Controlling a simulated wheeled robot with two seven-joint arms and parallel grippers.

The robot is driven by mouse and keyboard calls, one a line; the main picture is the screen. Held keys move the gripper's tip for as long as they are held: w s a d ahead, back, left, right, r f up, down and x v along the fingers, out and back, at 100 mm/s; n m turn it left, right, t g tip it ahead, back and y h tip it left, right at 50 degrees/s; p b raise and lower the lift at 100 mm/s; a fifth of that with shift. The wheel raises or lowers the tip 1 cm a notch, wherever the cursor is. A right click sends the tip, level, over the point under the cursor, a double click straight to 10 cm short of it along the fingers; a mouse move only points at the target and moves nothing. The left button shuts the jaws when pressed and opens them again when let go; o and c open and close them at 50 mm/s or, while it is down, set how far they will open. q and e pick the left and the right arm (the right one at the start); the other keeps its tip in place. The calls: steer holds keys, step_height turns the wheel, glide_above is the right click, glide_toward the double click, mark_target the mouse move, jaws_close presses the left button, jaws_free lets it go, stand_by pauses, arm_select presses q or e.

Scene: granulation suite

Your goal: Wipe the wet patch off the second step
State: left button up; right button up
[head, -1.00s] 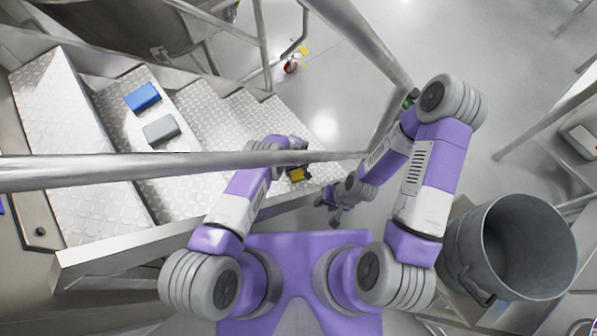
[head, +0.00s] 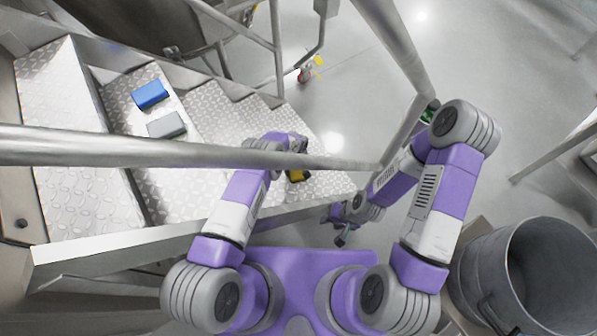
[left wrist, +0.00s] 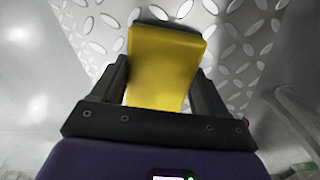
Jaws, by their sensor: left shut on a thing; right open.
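My left gripper (head: 297,160) is shut on a yellow sponge (head: 298,176) with a dark edge, over the lower treads of the metal stair (head: 215,112). The left wrist view shows the sponge (left wrist: 165,68) between both fingers, in front of a diamond-pattern tread (left wrist: 240,50). I cannot tell whether the sponge touches the tread. I cannot make out a wet patch; the handrail and my left arm cover part of the treads. My right gripper (head: 342,238) is open and empty, low beside the stair's right end.
A blue block (head: 150,95) and a grey block (head: 166,125) lie on a higher tread. A thick handrail (head: 120,148) crosses in front of the stair. A grey bin (head: 480,275) stands at right. The floor beyond the stair is mostly clear.

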arm_select(q)
steer(key=shift+w+a+f+b, duration=0.2)
steer(key=shift+w+a+b, duration=0.55)
steer(key=shift+b, duration=0.4)
steer(key=shift+w+a+r+b, duration=0.1)
steer(key=shift+w+r+b, duration=0.05)
steer(key=shift+w+b, duration=0.2)
